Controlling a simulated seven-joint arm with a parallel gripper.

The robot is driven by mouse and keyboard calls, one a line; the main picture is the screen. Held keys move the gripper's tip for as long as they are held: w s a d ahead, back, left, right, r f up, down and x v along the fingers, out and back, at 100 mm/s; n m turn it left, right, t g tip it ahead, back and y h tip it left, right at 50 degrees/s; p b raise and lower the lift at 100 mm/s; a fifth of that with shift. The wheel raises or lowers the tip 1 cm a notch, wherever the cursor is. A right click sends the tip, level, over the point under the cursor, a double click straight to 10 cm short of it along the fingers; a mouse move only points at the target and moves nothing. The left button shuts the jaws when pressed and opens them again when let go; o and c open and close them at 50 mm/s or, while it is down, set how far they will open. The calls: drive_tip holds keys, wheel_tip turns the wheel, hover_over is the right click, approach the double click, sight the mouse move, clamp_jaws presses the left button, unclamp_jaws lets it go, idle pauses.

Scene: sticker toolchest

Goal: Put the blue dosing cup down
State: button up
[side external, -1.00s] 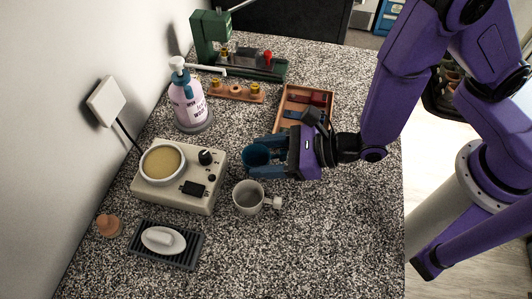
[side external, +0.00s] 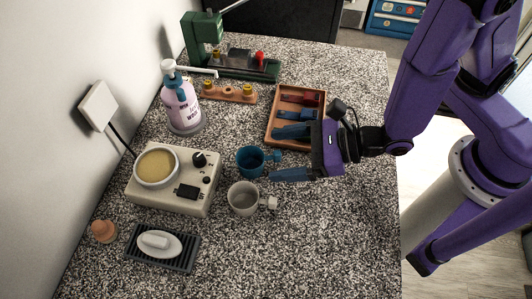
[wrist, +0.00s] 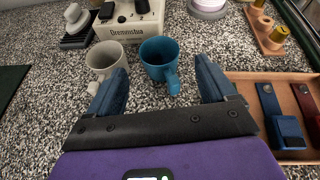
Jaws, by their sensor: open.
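The blue dosing cup (side external: 250,162) stands upright on the speckled counter, between the beige device and the wooden tray. In the wrist view the blue cup (wrist: 160,58) is ahead of my fingertips, its handle toward me. My gripper (side external: 281,153) is open and empty, its blue fingers spread to the right of the cup and apart from it. In the wrist view my gripper (wrist: 157,80) shows a wide gap between the fingers, with the cup beyond it.
A grey-white cup (side external: 242,199) stands just in front of the blue one. The beige device (side external: 205,190) with its round pot is to the left. A wooden tray (side external: 268,134) holding tools lies behind my gripper. A pump bottle (side external: 182,108) stands at the back left.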

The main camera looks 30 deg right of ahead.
drive_tip(key=shift+v, duration=1.1)
drive_tip(key=w+d+r+m+t+h, duration=0.5)
drive_tip(key=w+d+r+m+h, duration=0.15)
drive_tip(key=w+d+m, duration=0.2)
drive_tip(key=d+r+m+g+h, duration=0.2)
drive_tip(key=d+m+h, duration=0.6)
drive_tip(key=d+m, duration=0.4)
drive_tip(key=s+d+m+g, duration=0.6)
drive_tip(key=s+m+g, duration=0.1)
drive_tip(key=s+m, duration=0.15)
drive_tip(key=s+a+r+m+g+y, duration=0.1)
drive_tip(key=s+m+g+y, duration=0.3)
drive_tip(key=s, duration=0.4)
drive_tip(key=shift+a+m, duration=0.8)
drive_tip(key=shift+a, duration=0.1)
